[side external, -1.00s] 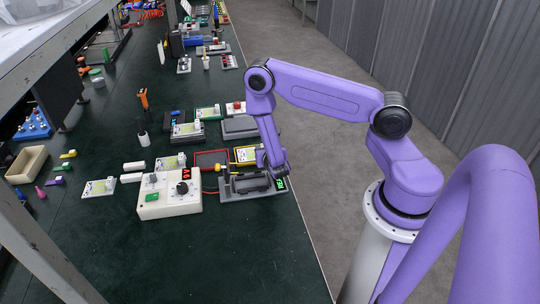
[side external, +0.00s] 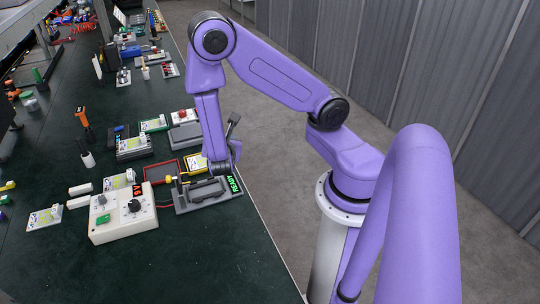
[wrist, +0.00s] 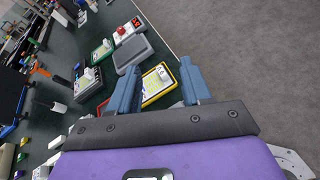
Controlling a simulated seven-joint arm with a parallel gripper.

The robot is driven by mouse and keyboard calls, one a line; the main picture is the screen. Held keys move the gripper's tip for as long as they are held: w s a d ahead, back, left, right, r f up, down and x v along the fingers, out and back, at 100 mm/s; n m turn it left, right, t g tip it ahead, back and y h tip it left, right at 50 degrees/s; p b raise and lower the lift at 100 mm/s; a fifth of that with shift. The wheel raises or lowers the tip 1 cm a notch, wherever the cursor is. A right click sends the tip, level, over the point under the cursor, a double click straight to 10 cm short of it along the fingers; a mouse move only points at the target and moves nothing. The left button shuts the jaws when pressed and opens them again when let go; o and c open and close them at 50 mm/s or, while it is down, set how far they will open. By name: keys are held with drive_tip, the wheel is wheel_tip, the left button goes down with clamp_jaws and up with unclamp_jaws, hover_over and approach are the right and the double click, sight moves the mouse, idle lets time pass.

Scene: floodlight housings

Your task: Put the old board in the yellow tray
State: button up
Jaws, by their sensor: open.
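The yellow tray (side external: 205,166) lies just behind the grey fixture with a green READY display (side external: 234,184). A pale board with a yellow-green label (wrist: 154,79) lies inside the tray's yellow rim in the wrist view. I cannot tell whether it is the old board; several similar boards lie around. My gripper (wrist: 160,67) is open, its blue fingers apart with the yellow tray showing between and beyond them. Nothing shows held between them. In the side view, my gripper (side external: 225,166) is low at the fixture's back right, partly hidden by the arm.
A red-rimmed tray (side external: 163,169) stands left of the yellow one. A white control box (side external: 124,213) with a knob and red display is left of the fixture. More boards (side external: 45,217) lie leftward. The front bench is clear.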

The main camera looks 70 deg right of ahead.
drive_tip(key=s+a+r+m+g+y, duration=0.3)
drive_tip(key=s+a+r+m+y, duration=0.1)
drive_tip(key=s, duration=0.6)
drive_tip(key=s+a+r+m+g+y, duration=0.3)
drive_tip(key=s+a+r+y, duration=0.4)
drive_tip(key=s+a, duration=0.3)
drive_tip(key=shift+s+r+m+g+y, duration=0.2)
drive_tip(key=shift+s+m+g+y, duration=0.2)
drive_tip(key=shift+s+m+y, duration=0.25)
